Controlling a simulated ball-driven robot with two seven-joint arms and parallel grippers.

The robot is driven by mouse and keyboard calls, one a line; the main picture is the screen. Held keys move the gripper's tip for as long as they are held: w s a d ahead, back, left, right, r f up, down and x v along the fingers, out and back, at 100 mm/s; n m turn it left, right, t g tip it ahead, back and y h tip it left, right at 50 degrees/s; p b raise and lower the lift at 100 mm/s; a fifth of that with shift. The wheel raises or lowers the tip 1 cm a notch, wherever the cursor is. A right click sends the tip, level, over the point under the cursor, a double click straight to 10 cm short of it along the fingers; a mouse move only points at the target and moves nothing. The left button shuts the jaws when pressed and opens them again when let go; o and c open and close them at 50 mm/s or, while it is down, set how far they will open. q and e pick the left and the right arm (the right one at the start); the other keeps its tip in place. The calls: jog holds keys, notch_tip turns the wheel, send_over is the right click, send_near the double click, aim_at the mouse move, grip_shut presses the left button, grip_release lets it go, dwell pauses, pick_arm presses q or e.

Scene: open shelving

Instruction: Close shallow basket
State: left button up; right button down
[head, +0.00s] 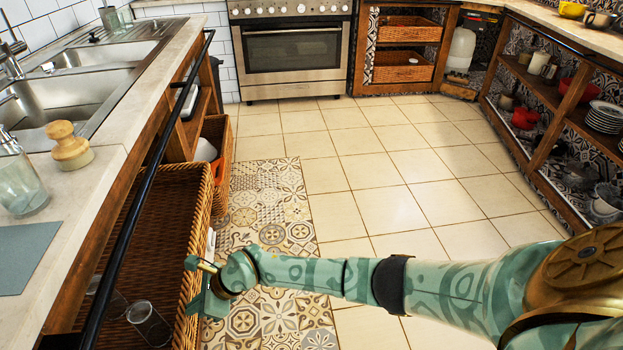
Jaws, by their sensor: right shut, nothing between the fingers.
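A shallow wicker basket (197,225) sticks out from under the left counter, its front wall standing over the patterned tiles. Its inside is dark brown, and drinking glasses (148,322) lie near its close end. My right arm reaches in from the right, and its right gripper (201,284) is shut and empty at the outer front side of the basket. The gripper overlaps the front wall in the picture; I cannot tell whether they touch. My left gripper is not in view.
A second wicker basket (222,160) also sticks out beyond the first. A black rail (150,175) runs along the counter edge above the basket. The oven (293,50) is at the back and open shelves (560,95) are at the right. The tiled floor (390,175) between is clear.

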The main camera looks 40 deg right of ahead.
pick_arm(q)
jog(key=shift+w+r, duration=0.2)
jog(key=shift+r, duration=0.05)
pick_arm(e)
jog(key=shift+w+a, duration=0.4)
jog(key=shift+a, duration=0.3)
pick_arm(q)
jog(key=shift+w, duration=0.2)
pick_arm(e)
jog(key=shift+a+r, duration=0.1)
